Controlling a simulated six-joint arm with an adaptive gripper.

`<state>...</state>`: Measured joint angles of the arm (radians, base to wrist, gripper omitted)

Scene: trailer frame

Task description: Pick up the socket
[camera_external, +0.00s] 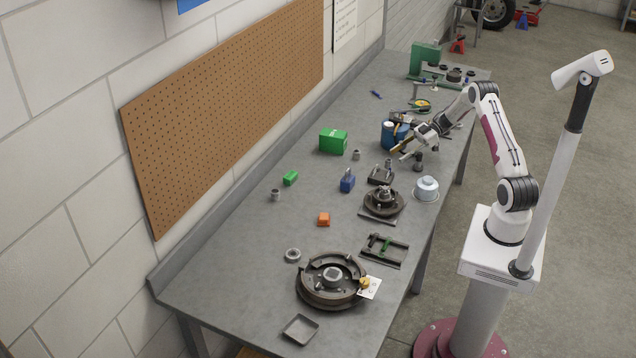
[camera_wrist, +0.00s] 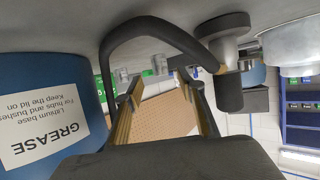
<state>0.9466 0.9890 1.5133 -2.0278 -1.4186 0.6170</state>
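I cannot tell for sure which thing is the socket. Small grey metal cylinders stand on the bench: one (camera_external: 356,155) beside the green box, another (camera_external: 275,195) farther left. Two small grey cylindrical shapes (camera_wrist: 123,76) also show beyond the fingers in the wrist view. A dark flanged post (camera_external: 418,162) stands close to my gripper (camera_external: 404,151); a similar dark part (camera_wrist: 228,50) shows at upper right in the wrist view. My gripper (camera_wrist: 160,80) is open, tan-padded fingers apart, with nothing between them, low over the bench beside the blue grease tub.
A brake drum (camera_external: 315,297) lies at the near end.

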